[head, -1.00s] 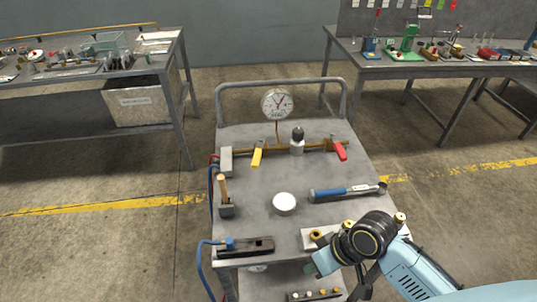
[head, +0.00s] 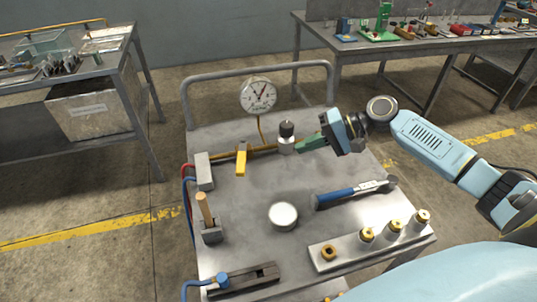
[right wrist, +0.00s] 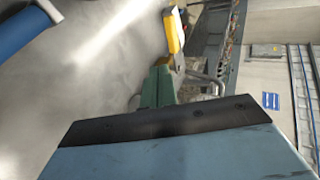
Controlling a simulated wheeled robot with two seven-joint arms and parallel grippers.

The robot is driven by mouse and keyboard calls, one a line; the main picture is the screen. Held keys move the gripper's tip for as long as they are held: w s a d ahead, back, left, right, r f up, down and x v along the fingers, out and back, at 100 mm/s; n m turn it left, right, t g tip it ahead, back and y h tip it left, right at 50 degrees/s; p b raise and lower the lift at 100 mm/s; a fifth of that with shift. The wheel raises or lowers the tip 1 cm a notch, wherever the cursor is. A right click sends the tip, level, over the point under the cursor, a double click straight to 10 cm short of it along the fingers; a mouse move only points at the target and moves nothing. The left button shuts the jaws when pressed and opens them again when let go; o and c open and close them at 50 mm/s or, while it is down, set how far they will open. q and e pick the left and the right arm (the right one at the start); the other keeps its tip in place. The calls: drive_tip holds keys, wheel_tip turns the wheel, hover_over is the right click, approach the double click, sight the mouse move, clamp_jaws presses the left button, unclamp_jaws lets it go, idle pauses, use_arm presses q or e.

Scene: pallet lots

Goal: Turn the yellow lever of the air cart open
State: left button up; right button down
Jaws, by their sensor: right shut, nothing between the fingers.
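The air cart (head: 240,262) stands in front of me in the head view. Its yellow lever (head: 241,161) hangs off the brass pipe toward me, crosswise to the pipe. In the right wrist view the yellow lever (right wrist: 173,32) shows beyond the fingers. My right gripper (head: 305,143) is shut and empty. Its green fingertips point left, beside the black-topped fitting (head: 287,138), with the yellow lever farther left and apart from them. Whether they touch the fitting is unclear. The red lever is hidden behind this gripper. The round gauge (head: 258,95) stands above the pipe. My left gripper is out of view.
On the cart top lie a blue-handled wrench (head: 345,193), a round white-topped tin (head: 283,215), a wooden-handled tool (head: 205,210) and a block with brass fittings (head: 375,247). Benches stand behind at left and right. The cart top around the tin is clear.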

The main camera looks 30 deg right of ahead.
sight(242, 157)
drive_tip(key=x, duration=1)
drive_tip(key=shift+s+r+b, duration=0.1)
drive_tip(key=shift+b, duration=0.3)
drive_tip(key=a, duration=0.1)
drive_tip(key=w+a, duration=0.1)
drive_tip(key=a, duration=0.1)
drive_tip(key=shift+w, duration=0.3)
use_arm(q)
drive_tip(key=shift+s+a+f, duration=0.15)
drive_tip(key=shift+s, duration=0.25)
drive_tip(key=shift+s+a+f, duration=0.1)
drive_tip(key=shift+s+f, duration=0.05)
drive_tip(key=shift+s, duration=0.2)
use_arm(e)
drive_tip(key=shift+w+a, duration=0.1)
drive_tip(key=shift+a, duration=0.1)
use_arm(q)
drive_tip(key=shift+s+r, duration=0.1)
